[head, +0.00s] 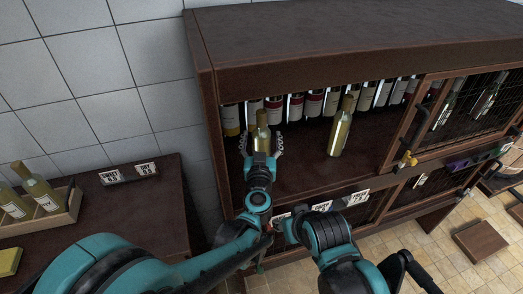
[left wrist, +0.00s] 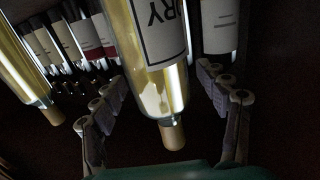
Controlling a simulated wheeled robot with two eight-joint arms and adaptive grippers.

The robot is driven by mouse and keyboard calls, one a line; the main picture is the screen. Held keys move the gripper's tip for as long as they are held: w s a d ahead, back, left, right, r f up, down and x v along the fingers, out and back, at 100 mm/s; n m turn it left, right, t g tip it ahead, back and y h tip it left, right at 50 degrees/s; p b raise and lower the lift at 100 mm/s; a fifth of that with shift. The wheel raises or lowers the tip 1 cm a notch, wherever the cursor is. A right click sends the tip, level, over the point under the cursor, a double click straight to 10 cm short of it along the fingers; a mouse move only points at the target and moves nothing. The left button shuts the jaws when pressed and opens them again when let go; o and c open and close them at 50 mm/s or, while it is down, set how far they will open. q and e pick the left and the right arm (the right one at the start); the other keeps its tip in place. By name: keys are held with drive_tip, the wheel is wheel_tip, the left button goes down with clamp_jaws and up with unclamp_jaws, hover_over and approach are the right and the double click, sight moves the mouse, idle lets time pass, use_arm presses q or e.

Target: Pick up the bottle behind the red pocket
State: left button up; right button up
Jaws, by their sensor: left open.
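A yellow-green bottle (head: 262,124) stands in the open upper bay of the dark cabinet, at the left. My left gripper (head: 262,143) is open, with one finger on each side of this bottle. In the left wrist view the bottle (left wrist: 160,85), with a white label reading "DRY", lies between the open fingers (left wrist: 160,105), its cork end near the palm. Gaps show on both sides. A second yellow-green bottle (head: 340,127) stands further right in the bay. I cannot make out a red pocket. Part of my right arm shows, but its gripper cannot be made out.
A row of bottles with white and red labels (head: 313,103) stands at the back of the bay. The cabinet's side post (head: 208,110) is close on the left. Wire-mesh doors (head: 465,105) are at the right. A table (head: 130,215) with a bottle crate (head: 55,217) is at left.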

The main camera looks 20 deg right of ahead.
use_arm(q)
clamp_jaws()
drive_tip(key=shift+r, duration=0.15)
use_arm(e)
drive_tip(key=shift+r, duration=0.1)
